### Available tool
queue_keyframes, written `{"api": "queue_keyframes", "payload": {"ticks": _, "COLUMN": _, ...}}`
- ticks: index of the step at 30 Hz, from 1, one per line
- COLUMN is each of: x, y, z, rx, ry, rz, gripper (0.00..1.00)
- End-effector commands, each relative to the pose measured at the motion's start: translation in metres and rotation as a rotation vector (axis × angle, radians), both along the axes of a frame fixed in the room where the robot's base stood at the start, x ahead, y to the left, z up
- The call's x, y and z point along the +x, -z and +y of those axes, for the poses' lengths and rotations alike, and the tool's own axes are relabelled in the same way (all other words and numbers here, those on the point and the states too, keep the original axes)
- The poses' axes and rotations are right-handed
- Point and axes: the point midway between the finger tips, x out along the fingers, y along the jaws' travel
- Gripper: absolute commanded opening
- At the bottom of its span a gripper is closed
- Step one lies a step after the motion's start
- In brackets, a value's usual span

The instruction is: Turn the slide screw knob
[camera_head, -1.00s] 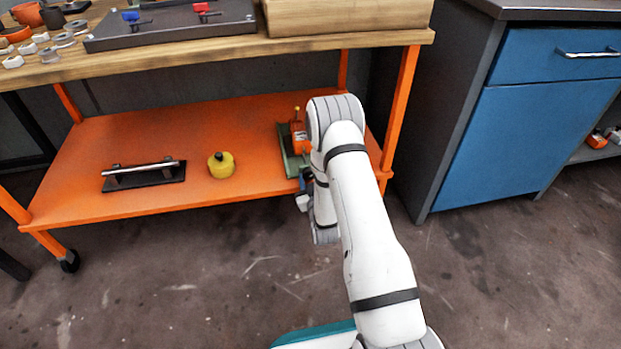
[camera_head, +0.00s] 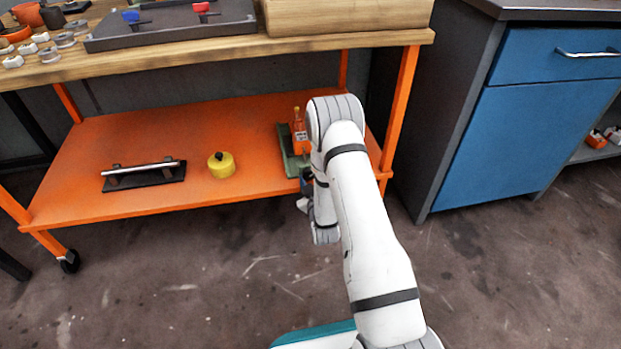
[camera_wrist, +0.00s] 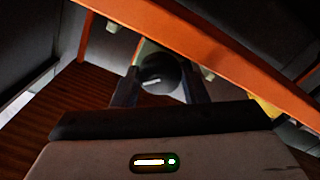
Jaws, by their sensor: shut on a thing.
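The slide screw device has a green base (camera_head: 288,152) and an orange block (camera_head: 299,137). It sits at the right end of the orange lower shelf, partly hidden by my arm in the head view. In the wrist view a dark round knob (camera_wrist: 158,72) with a light mark on its face lies between the two fingers of my gripper (camera_wrist: 160,84). The fingers are shut on its sides. In the head view my arm hides most of the gripper and the knob.
The orange shelf (camera_head: 110,140) also holds a yellow round object (camera_head: 221,165) and a black plate with a bar handle (camera_head: 144,175). A cart leg (camera_head: 401,110) stands close right of my arm. A blue cabinet (camera_head: 540,130) stands farther right. The floor in front is clear.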

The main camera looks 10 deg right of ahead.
Motion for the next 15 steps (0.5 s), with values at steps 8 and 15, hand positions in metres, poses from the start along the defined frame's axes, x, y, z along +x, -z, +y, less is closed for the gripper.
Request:
{"api": "queue_keyframes", "payload": {"ticks": 8, "x": -0.0004, "y": 0.0005, "z": 0.0003, "rx": 0.001, "ry": 0.000, "rz": 0.001, "gripper": 0.58}}
{"api": "queue_keyframes", "payload": {"ticks": 15, "x": -0.0004, "y": 0.0009, "z": 0.0004, "rx": 0.001, "ry": -0.001, "rz": 0.002, "gripper": 0.62}}
